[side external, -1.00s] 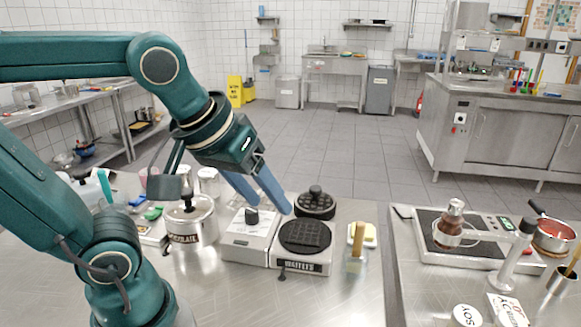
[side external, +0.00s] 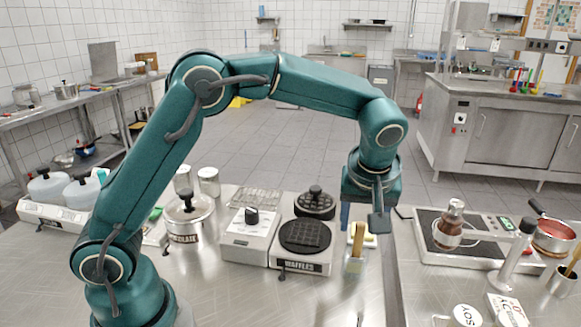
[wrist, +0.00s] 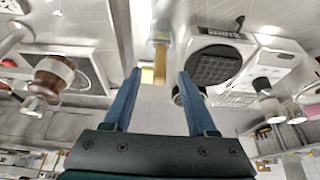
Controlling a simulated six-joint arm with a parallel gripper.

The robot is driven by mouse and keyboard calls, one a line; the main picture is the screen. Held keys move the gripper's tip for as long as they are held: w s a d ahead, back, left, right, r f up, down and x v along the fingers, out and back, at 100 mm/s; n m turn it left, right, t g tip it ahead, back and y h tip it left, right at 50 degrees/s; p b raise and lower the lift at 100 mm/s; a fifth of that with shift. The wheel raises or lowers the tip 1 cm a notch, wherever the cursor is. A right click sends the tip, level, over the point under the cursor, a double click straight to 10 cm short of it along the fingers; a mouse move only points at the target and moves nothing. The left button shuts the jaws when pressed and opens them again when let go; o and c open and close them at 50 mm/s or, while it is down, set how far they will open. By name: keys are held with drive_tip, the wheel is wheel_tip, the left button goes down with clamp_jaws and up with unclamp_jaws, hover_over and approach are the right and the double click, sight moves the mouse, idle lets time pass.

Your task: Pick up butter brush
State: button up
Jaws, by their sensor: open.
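The butter brush (side external: 357,238) stands upright in a clear cup (side external: 354,266) to the right of the waffle iron, its tan handle pointing up. In the wrist view the brush handle (wrist: 160,67) shows between the tips of my two blue fingers. My gripper (wrist: 160,73) is open and points down, with nothing held. I cannot tell the exact gap between fingers and handle.
The waffle iron (side external: 303,262) with its dark round plate stands left of the brush. A yellow block on a pale board (side external: 370,240) lies just behind it.

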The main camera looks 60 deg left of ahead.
sight(360, 230)
drive_tip(key=shift+x, duration=2.5)
drive_tip(key=shift+s+d, duration=0.1)
clamp_jaws()
